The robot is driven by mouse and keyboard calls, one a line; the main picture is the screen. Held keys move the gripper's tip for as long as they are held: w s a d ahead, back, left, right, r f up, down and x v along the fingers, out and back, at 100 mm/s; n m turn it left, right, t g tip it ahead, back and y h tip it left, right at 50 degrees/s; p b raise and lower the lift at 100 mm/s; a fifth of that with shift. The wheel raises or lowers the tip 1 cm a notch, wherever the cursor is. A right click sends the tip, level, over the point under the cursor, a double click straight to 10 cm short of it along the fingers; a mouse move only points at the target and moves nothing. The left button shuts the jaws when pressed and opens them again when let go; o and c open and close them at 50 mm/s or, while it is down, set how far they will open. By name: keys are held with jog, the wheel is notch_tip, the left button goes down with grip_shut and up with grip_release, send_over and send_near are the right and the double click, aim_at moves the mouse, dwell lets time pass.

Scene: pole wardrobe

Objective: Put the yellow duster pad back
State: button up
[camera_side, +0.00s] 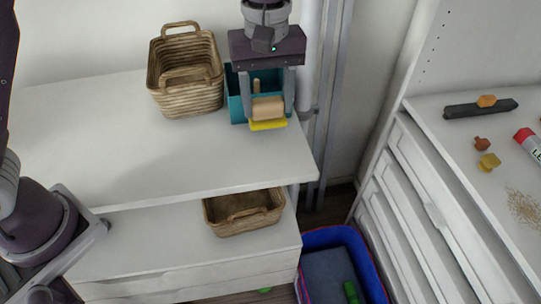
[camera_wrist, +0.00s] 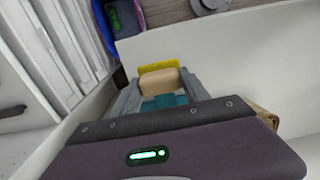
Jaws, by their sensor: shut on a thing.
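The yellow duster pad has a tan wooden block (camera_side: 267,107) with a thin yellow layer (camera_side: 267,125) under it. My gripper (camera_side: 268,106) points down, with one finger at each side of the block, and is shut on it. A teal open box (camera_side: 236,104) stands on the white upper shelf right behind the pad, partly hidden by the pad and gripper. In the wrist view the tan block (camera_wrist: 158,81) and yellow edge (camera_wrist: 160,65) show between the fingers, with teal (camera_wrist: 164,102) close below. I cannot tell whether the pad touches the shelf.
A wicker basket (camera_side: 186,78) stands left of the teal box on the upper shelf (camera_side: 150,165). Another basket (camera_side: 243,212) is on the level below. A grey pole (camera_side: 325,80) rises to the right. A blue bin (camera_side: 335,240) is on the floor. The shelf's front left is clear.

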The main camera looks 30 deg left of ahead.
jog(key=f, duration=0.6)
jog(key=d+f, duration=0.1)
jog(key=f, duration=0.3)
jog(key=o, duration=1.5)
jog(key=shift+f, duration=0.1)
notch_tip(320, 180, up, 12)
jog(key=shift+a+r, duration=0.1)
jog(key=shift+r, duration=0.1)
